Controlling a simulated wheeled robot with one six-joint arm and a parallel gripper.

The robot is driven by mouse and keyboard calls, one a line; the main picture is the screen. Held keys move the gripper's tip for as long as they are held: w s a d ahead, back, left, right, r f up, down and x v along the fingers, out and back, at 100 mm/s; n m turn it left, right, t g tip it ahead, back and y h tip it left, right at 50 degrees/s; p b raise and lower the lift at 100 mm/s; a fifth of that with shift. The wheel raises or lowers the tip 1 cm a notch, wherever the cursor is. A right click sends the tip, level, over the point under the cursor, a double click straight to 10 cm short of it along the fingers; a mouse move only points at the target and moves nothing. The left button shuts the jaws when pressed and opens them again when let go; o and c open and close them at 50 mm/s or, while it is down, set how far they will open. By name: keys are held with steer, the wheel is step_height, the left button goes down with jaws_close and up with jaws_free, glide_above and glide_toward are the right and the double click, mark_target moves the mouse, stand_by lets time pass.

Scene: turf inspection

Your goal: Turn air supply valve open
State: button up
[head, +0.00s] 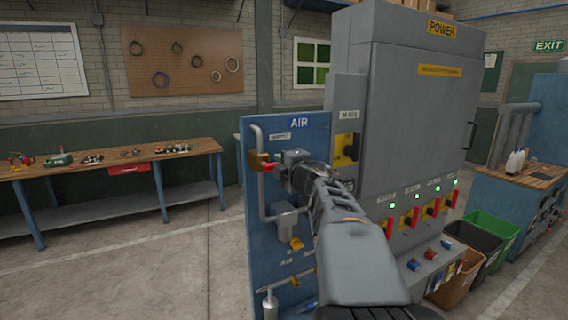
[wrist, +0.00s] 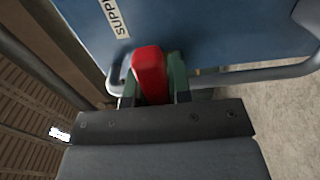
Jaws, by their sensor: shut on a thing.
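The blue AIR panel (head: 300,135) stands left of the grey power cabinet, with a grey pipe running down its left side. The air supply valve is near the panel's top left, under a small label; its brass body (head: 257,160) and part of its red handle (head: 270,166) show beside my gripper (head: 284,166). In the wrist view the red handle (wrist: 150,74) sits between the fingers of my gripper (wrist: 152,90), which is shut on it. The SUPPLY label (wrist: 114,17) is on the blue panel close by. My gripper hides part of the handle and valve.
The grey power cabinet (head: 420,110) stands close to the right of my arm, with a yellow main switch (head: 346,150) and several red-handled switches low on its front. A workbench (head: 110,158) with tools is at the left. Open floor (head: 130,270) lies at front left.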

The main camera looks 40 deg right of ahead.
jaws_close()
steer(key=r+n, duration=0.1)
steer(key=n, duration=0.2)
steer(key=shift+a+r, duration=0.1)
steer(key=shift+r, duration=0.05)
steer(key=o, duration=0.6)
jaws_free()
steer(key=s, duration=0.4)
steer(key=s+a+b, duration=0.1)
steer(key=s, duration=0.4)
steer(key=s+b, duration=0.1)
steer(key=s, duration=0.3)
steer(key=shift+s+a, duration=0.35)
steer(key=shift+a, duration=0.05)
steer(key=shift+c, duration=0.2)
